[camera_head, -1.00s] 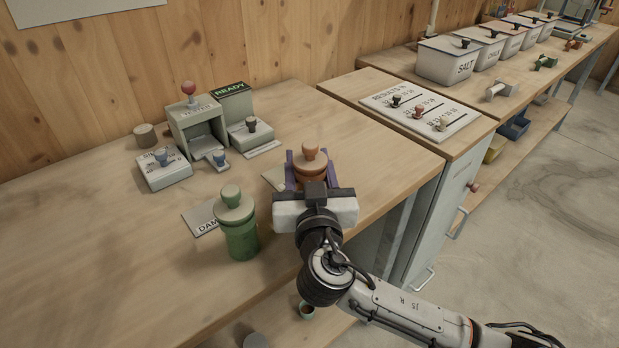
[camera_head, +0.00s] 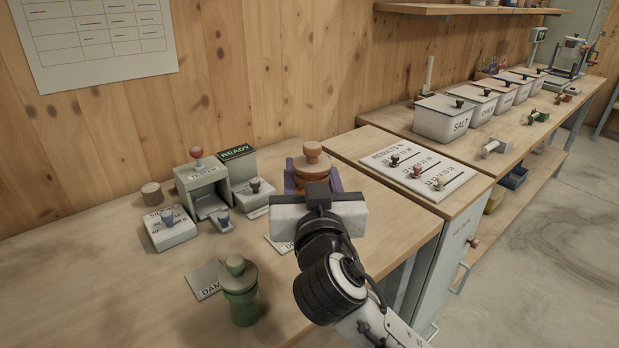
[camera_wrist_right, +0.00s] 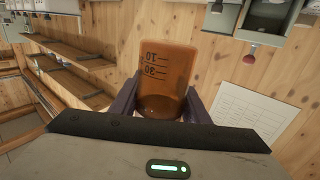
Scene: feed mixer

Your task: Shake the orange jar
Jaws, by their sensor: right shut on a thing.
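The orange jar (camera_head: 312,169) with its round-knobbed lid is in my right gripper (camera_head: 314,180). In the head view it is upright and held above the bench, with its lower part hidden behind the gripper. In the right wrist view the translucent orange jar (camera_wrist_right: 166,78), with dark scale marks, sits between the two purple fingers of the right gripper (camera_wrist_right: 160,105), which are shut on it. My left gripper is not in view.
A green jar (camera_head: 240,292) stands near the bench's front, beside a lettered card (camera_head: 205,279). Another card (camera_head: 279,244) lies below my right gripper. The tester (camera_head: 202,186) and a small labelled box (camera_head: 169,229) are left. A results board (camera_head: 414,170) is right.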

